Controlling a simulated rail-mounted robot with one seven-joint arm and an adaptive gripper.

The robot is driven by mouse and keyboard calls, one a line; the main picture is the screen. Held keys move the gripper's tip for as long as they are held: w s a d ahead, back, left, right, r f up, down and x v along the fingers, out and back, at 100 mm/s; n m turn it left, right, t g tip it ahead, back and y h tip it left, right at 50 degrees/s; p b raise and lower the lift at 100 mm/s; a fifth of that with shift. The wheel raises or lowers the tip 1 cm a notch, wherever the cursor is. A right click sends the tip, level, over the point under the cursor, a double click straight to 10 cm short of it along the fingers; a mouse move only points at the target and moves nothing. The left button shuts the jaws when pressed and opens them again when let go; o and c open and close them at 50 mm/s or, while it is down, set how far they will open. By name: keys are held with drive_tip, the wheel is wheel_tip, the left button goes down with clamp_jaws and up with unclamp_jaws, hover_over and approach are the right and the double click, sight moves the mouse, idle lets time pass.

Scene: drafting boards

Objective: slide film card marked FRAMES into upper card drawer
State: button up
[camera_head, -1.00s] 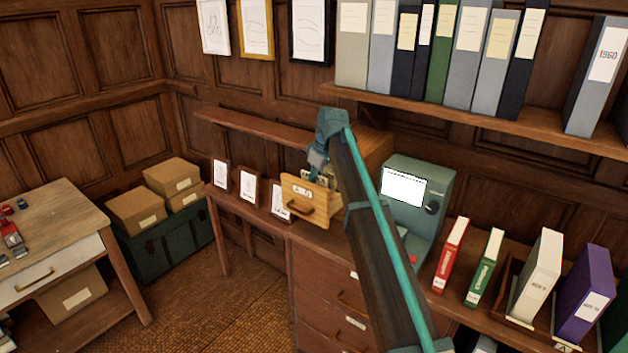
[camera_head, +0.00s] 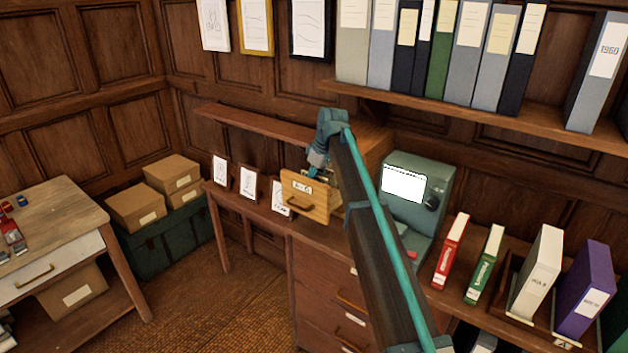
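The upper card drawer (camera_head: 308,199), pale wood with a small white label and a curved handle, is pulled out from a wooden card cabinet (camera_head: 375,150) on the desk. My gripper (camera_head: 318,172) hangs low over the open drawer, at the end of my dark arm. Its fingertips are too small and too hidden by the drawer front and the arm to show whether they are open or shut. The film card marked FRAMES cannot be made out. The drawer's inside is mostly hidden.
A green viewer with a lit screen (camera_head: 404,184) stands right of the cabinet. Red (camera_head: 450,252) and green (camera_head: 485,265) binders stand farther right. Small framed cards (camera_head: 248,182) line the desk's left part. A shelf of binders (camera_head: 450,107) hangs above.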

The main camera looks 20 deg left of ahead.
drive_tip(key=v, duration=1.2)
drive_tip(key=shift+d, duration=0.1)
